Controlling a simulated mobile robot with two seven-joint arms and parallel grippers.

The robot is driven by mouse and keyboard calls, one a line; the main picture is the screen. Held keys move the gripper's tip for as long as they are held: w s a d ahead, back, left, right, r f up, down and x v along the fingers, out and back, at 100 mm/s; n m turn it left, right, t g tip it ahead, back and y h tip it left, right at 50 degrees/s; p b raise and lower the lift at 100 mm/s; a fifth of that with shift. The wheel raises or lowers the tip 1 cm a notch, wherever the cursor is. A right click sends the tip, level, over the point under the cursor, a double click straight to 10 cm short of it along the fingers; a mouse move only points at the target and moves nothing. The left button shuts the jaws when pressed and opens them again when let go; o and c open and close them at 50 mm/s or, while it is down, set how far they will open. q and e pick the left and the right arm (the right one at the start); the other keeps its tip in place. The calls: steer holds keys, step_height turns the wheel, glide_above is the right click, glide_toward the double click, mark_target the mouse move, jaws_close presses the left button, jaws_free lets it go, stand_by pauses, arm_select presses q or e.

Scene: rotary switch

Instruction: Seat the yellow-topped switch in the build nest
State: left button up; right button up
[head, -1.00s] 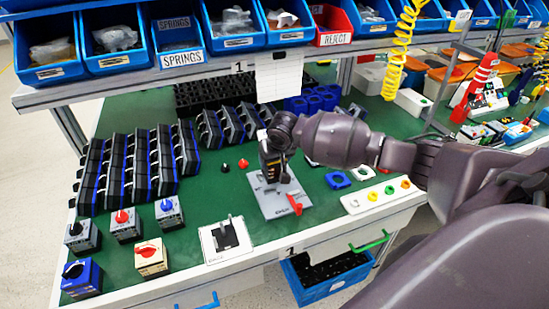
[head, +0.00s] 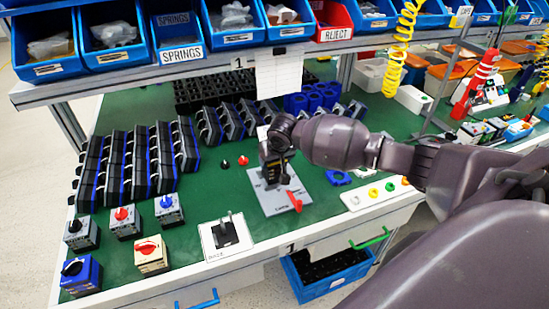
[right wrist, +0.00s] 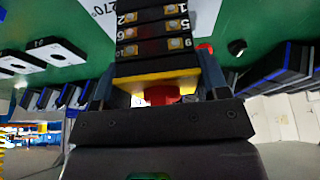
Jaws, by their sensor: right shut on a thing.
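The yellow-topped switch (right wrist: 155,55) is in my right gripper, its black body with numbered terminals pointing away from the palm. Its yellow top (right wrist: 190,77) and red knob (right wrist: 160,94) are close to the palm. My right gripper (head: 277,172) is shut on it, above or at the grey plate (head: 277,205) with a red lever (head: 295,201), which looks like the build nest. The gripper and switch cover the middle of that plate, so I cannot tell whether the switch touches it. My left gripper is not in view.
A white plate with a black fixture (head: 224,233) lies to the left, near the front edge. Several switches (head: 122,222) stand farther left. Black and red knobs (head: 243,161) lie behind the grey plate. A white strip with coloured rings (head: 375,192) is to the right.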

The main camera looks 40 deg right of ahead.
steer(key=shift+f, duration=0.2)
steer(key=o, duration=1.2)
steer(key=shift+o, duration=0.2)
steer(key=shift+f, duration=0.1)
steer(key=p+v, duration=0.2)
steer(key=v, duration=0.9)
steer(key=shift+f, duration=0.1)
